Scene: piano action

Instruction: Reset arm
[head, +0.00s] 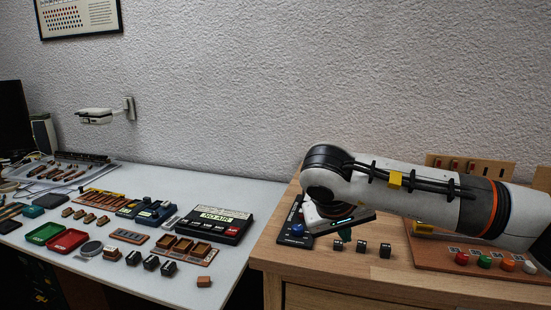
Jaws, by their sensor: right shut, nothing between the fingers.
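My right arm comes in from the right, above the wooden desk (400,273). My right gripper (342,222) is at the end of its wrist, folded low over the left part of that desk. It is shut and empty. It hangs over a dark panel with a blue knob (297,229) and partly covers it; I cannot tell whether it touches anything. Small dark cubes (361,246) sit on the desk just in front of the gripper. My left gripper is not in view.
A white table (210,284) on the left holds a "NO AIR" device (217,225), a green tray (44,233), a red tray (67,241) and several small parts. A board with coloured buttons (484,262) lies at right under my arm. The desk's front strip is clear.

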